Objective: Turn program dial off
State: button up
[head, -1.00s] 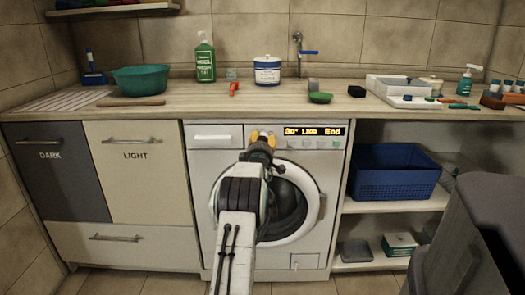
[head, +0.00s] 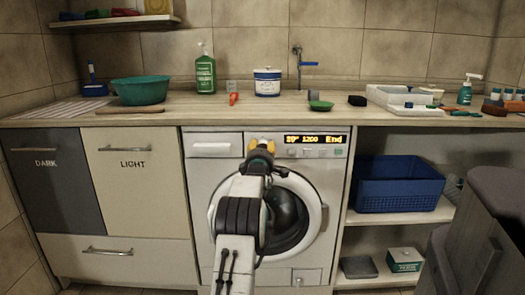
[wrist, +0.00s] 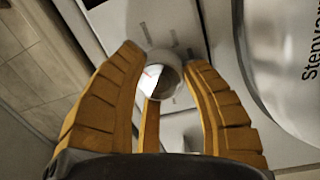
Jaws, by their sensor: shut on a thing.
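The washing machine (head: 197,170) is white, with a round door and a lit display (head: 315,139) that reads "1200 End" at its right part. My gripper (head: 261,146) is at the control panel, left of the display, and hides the dial in the head view. In the wrist view, the yellow fingers of my gripper (wrist: 165,60) are closed around the program dial (wrist: 160,80), a round silvery knob. The pointer position of the dial cannot be made out.
The round machine door (head: 318,215) is closed below the panel. A wooden counter (head: 220,112) runs above, with a green bottle (head: 205,75), a white tub (head: 267,83) and a teal bowl (head: 140,90). A blue basket (head: 400,185) stands on the shelf at right.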

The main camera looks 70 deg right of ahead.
jog(key=shift+w+a+r, duration=0.1)
jog(key=shift+w+r, duration=0.15)
jog(key=shift+w, duration=0.05)
jog(key=o, duration=0.7)
jog(key=shift+o, duration=1)
jog(key=shift+w+f, duration=0.1)
jog(key=shift+w, duration=0.05)
jog(key=o, duration=0.3)
jog(key=shift+f, duration=0.15)
jog(key=shift+s, duration=0.2)
jog(key=shift+s+a, duration=0.1)
jog(key=shift+v, duration=5.9)
jog(key=shift+o, duration=0.3)
